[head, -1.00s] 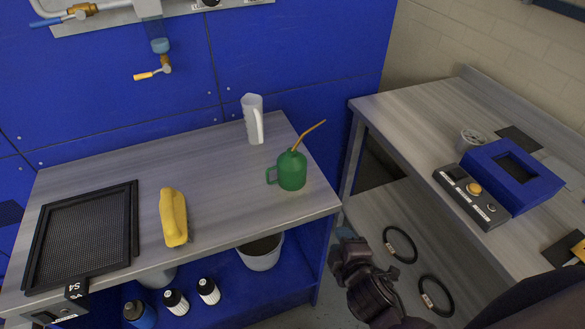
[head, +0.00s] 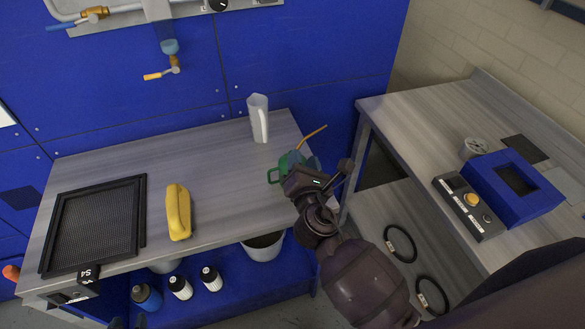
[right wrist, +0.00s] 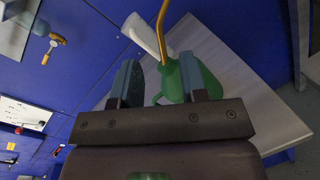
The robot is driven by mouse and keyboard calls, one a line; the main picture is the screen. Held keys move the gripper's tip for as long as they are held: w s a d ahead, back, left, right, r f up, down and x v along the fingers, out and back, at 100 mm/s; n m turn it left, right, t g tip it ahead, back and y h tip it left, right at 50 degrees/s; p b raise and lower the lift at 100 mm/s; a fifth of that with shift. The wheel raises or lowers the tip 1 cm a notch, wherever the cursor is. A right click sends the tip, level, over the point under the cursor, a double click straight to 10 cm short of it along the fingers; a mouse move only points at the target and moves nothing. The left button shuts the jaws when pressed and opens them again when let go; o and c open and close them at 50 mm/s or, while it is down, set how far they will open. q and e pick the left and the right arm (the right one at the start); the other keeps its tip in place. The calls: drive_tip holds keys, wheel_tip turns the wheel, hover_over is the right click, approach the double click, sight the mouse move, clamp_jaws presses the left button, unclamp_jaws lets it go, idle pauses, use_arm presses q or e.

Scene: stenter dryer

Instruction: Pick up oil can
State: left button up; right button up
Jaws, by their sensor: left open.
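The green oil can (head: 291,164) with a thin copper-coloured spout stands at the right end of the grey workbench (head: 220,177). My right gripper (head: 327,172) is at the can's right front side and hides part of its body. In the right wrist view, the fingers of my right gripper (right wrist: 160,82) are apart, with the can (right wrist: 206,82) just beyond, near the right finger. I cannot tell if they touch. Dark tips at the bottom edge of the head view seem to be my left gripper (head: 128,323), away from the can.
A white jug (head: 258,118) stands behind the can. A yellow object (head: 178,212) and a black mesh frame (head: 95,225) lie to the left. A second bench with a blue box (head: 512,183) stands right. The bench's middle is clear.

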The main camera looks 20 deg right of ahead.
sight(300, 146)
drive_tip(key=shift+w+d+f, duration=0.1)
drive_tip(key=shift+w+d, duration=0.05)
drive_tip(key=shift+w, duration=0.8)
drive_tip(key=shift+w+d+f, duration=0.1)
drive_tip(key=shift+w+d, duration=0.05)
drive_tip(key=shift+w, duration=0.85)
drive_tip(key=shift+w+d+f, duration=0.1)
drive_tip(key=shift+w+d, duration=0.05)
drive_tip(key=shift+w, duration=0.8)
clamp_jaws()
drive_tip(key=shift+r, duration=0.1)
